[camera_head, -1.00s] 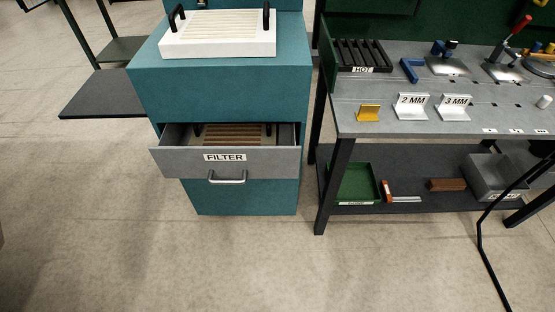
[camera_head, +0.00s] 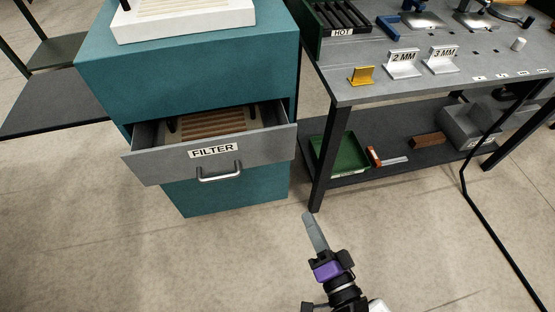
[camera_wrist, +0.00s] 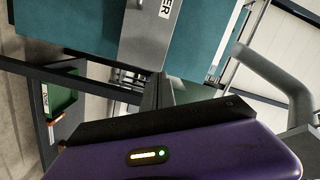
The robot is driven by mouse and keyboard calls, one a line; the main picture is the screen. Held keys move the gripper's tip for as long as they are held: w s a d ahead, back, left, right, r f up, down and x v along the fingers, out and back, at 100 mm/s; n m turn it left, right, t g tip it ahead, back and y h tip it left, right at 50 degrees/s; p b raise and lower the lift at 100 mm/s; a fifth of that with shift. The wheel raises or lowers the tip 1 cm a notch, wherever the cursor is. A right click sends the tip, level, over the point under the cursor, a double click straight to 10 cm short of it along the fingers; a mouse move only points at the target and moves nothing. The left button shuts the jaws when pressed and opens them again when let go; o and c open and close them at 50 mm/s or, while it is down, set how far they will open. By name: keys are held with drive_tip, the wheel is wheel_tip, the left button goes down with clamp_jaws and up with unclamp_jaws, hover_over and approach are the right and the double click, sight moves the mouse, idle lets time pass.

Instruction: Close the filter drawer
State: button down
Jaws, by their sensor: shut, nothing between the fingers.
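The grey filter drawer (camera_head: 230,154) hangs open from the teal cabinet (camera_head: 200,60). Its front carries a FILTER label and a silver bar handle (camera_head: 219,174). A brown slatted piece with dark handles lies inside it. My gripper (camera_head: 314,230) is shut and empty, over the floor to the right of and in front of the drawer, apart from it. My purple gripper body fills the bottom there.
A grey workbench (camera_head: 430,75) stands right of the cabinet, its near leg (camera_head: 328,160) close to the drawer. Its lower shelf holds a green tray (camera_head: 338,152) and a grey bin (camera_head: 470,125). A dark shelf (camera_head: 50,95) is at left. Floor in front is clear.

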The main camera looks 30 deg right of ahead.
drive_tip(key=w+d+f+m+h+b, duration=0.2)
drive_tip(key=w+f+m, duration=0.45)
drive_tip(key=w, duration=0.45)
approach(278, 145)
drive_tip(key=shift+m, duration=0.35)
drive_tip(key=x, duration=0.7)
drive_tip(key=shift+a+f, duration=0.1)
drive_tip(key=shift+a, duration=0.05)
drive_tip(key=shift+w, duration=0.35)
drive_tip(key=b+x, duration=0.2)
drive_tip(key=x, duration=0.7)
drive_tip(key=shift+w+d, duration=0.3)
drive_tip(key=shift+w, duration=0.15)
drive_tip(key=shift+s, duration=0.1)
